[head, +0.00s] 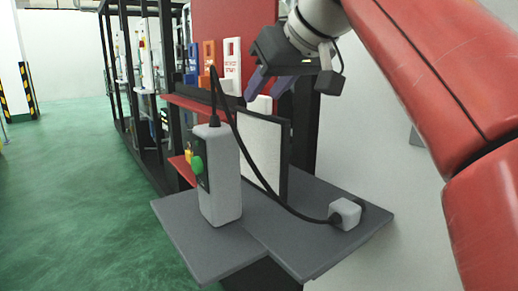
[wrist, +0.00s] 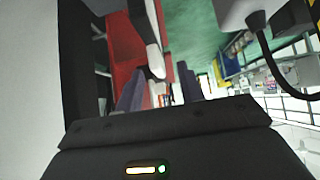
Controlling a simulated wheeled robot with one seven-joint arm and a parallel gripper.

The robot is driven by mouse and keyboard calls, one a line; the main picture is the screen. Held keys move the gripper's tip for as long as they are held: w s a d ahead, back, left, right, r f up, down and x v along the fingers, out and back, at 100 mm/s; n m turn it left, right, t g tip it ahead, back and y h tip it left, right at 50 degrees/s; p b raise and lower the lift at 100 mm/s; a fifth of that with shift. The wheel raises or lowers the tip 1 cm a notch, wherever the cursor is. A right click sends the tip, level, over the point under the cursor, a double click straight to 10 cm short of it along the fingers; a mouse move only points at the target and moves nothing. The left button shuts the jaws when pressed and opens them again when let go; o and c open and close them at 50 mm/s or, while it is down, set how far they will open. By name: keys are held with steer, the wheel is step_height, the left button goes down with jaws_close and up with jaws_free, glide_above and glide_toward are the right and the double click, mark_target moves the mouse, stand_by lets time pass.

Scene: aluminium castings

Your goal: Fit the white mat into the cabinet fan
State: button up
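A pale white, flat panel, which looks like the white mat (head: 262,148), stands upright against a dark frame (head: 298,150) on the grey shelf. The frame may be the cabinet fan; I cannot tell for sure. My gripper (head: 265,94) is above the panel's top edge, pointing down, with its bluish fingers apart. In the wrist view the fingers (wrist: 158,90) are also apart, with no object clearly held between them. A white piece shows beyond the fingers; I cannot tell whether it touches them. The panel's lower left is hidden behind the grey box.
A grey box (head: 220,175) with a green button (head: 198,165) stands in front of the panel. Its black cable (head: 258,178) loops to a small grey block (head: 345,213) on the grey shelf (head: 205,250). A red board with hanging tags stands behind. Green floor lies open at left.

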mark_target(255, 111)
steer(key=x, duration=0.5)
steer(key=shift+w+f+b, duration=0.1)
steer(key=shift+w+b, duration=0.2)
steer(key=shift+b, duration=0.05)
jaws_close()
